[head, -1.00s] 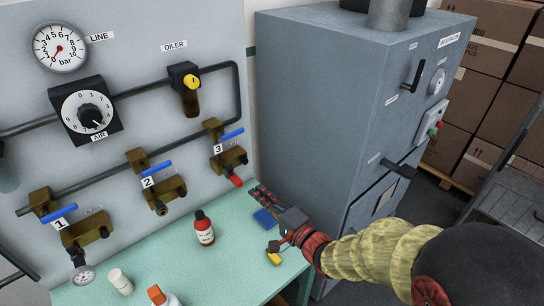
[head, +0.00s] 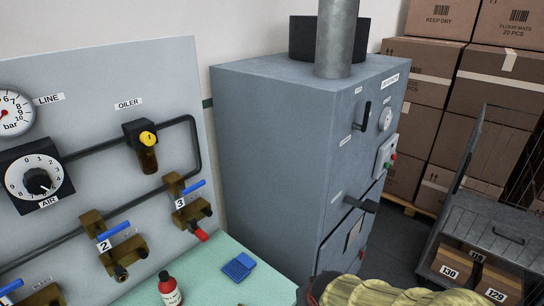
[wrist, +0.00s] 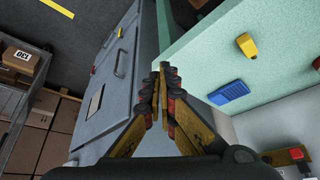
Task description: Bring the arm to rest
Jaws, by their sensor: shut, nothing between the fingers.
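My gripper (wrist: 162,92) shows in the wrist view with its two fingers together and nothing between them. It hangs in the air in front of the grey cabinet, beside the edge of the green bench (wrist: 250,40). In the head view only my yellow-sleeved arm shows at the bottom right, and the gripper itself is out of sight. The grey cabinet (head: 262,150) stands right of the bench (head: 240,285); it also shows in the wrist view (wrist: 125,50).
On the bench are a blue item (head: 239,266) and a red bottle (head: 169,290); a yellow item (wrist: 246,45) shows in the wrist view. The valve panel (head: 90,80) is at left. Stacked cartons (head: 425,70) and a cage trolley (head: 480,225) stand at right. Floor shows between cabinet and trolley.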

